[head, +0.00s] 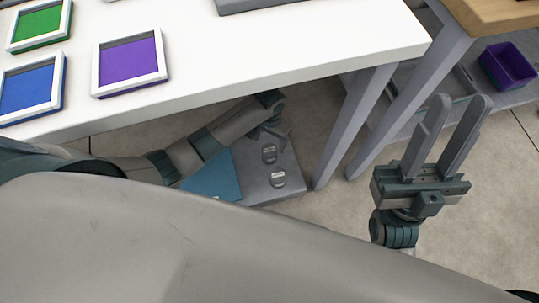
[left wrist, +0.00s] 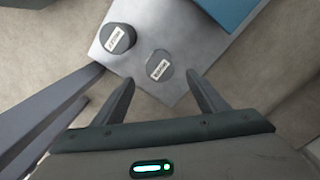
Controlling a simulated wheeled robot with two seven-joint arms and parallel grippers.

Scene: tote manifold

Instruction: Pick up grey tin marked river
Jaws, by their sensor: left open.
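Two grey tins with small white labels stand on a grey low platform under the table. In the head view one tin (head: 269,153) is further back and the other tin (head: 278,179) nearer. In the left wrist view one tin (left wrist: 118,38) is at upper left and the other tin (left wrist: 159,69) is just beyond and between the fingertips. The label lettering is too small to read for sure. My left gripper (left wrist: 161,80) is open and empty; in the head view it hangs above the platform, near the tins. My right gripper (head: 460,100) is open and empty at the right.
The white table (head: 260,45) overhangs my left arm, with its grey leg (head: 352,125) right of the platform (head: 290,155). A blue flat thing (head: 215,176) lies at the platform's left. Green, blue and purple framed trays sit on the table. A purple bin (head: 508,65) stands far right.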

